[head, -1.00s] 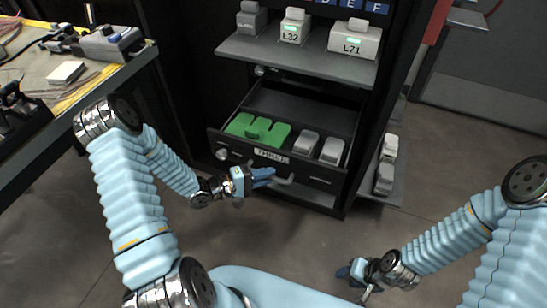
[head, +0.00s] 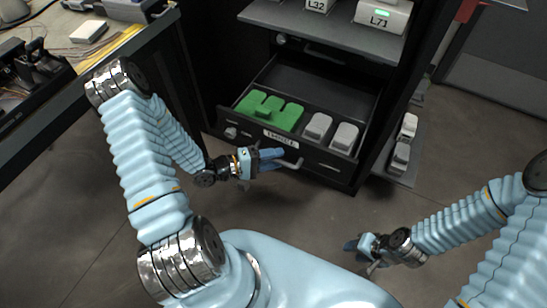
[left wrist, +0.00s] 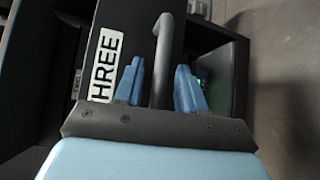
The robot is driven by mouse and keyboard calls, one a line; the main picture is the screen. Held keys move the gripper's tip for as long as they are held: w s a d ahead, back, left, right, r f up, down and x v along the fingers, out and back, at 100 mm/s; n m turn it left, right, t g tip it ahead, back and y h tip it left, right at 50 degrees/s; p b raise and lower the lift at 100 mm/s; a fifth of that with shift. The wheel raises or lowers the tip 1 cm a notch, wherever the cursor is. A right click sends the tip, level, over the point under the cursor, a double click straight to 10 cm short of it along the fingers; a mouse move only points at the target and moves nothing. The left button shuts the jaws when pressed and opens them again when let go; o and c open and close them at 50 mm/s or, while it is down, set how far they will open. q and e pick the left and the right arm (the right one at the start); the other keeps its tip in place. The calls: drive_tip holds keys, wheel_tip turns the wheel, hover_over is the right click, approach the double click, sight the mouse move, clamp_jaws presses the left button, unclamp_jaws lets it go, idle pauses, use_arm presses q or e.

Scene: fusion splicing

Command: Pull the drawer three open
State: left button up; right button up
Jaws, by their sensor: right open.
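My left gripper (head: 272,159) is at the drawer's handle (head: 292,163). In the left wrist view the handle (left wrist: 161,60) stands between the two blue fingers, with a visible gap on each side, so the gripper is open around it. My right gripper (head: 356,250) is open and empty, low and away from the cabinet.
A grey shelf (head: 320,32) with labelled boxes juts out above the drawer. A side shelf (head: 395,169) with grey pieces is on the cabinet's right. A workbench (head: 115,45) stands at the left. The floor in front is clear.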

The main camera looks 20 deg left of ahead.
use_arm(q)
drive_tip(key=v, duration=1.4)
idle(0.4)
